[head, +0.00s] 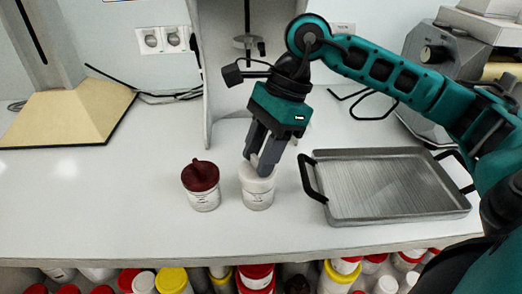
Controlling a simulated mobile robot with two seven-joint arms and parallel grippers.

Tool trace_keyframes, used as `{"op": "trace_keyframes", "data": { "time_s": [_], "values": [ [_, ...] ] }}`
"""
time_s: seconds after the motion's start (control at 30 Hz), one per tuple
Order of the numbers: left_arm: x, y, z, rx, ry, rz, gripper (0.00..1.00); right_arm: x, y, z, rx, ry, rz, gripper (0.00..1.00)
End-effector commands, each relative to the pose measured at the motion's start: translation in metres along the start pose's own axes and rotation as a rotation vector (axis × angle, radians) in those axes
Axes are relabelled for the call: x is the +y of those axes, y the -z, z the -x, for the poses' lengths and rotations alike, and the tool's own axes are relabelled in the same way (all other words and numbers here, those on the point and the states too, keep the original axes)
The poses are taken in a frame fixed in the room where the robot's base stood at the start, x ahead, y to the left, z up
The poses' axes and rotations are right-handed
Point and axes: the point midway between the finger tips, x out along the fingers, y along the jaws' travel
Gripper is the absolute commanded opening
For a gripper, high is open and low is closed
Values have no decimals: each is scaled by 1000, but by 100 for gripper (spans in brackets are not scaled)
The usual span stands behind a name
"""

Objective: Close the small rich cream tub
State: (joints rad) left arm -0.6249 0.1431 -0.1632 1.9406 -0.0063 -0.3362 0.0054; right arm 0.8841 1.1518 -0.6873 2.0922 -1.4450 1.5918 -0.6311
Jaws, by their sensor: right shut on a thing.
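My right gripper (262,165), with its green and black arm coming from the right, points down at the white tub's white lid (257,182). Its fingers are shut on the top of this lid. The lid sits on or just at the mouth of the white tub (258,201); I cannot tell how tightly it is seated. To its left stands another white tub (206,202) with a dark red knobbed lid (200,175) on it. Both tubs are upright, a short gap apart. Their labels are too small to read, so I cannot tell which holds rich cream. My left gripper is out of view.
A grey metal tray (385,185) with black handles lies right of the tubs. A grey machine stand (205,60) rises behind them. Several jars with red, yellow and white lids (255,274) stand below the counter's front edge. The counter (110,195) left of the tubs is clear.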

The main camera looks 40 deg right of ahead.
Motion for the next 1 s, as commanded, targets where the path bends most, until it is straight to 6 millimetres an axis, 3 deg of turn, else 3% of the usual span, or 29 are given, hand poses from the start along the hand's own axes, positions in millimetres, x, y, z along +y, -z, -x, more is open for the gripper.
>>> {"op": "trace_keyframes", "data": {
  "time_s": [1.0],
  "values": [
    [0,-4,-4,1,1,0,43,0,1,-2,0,0,0,12]
  ]
}}
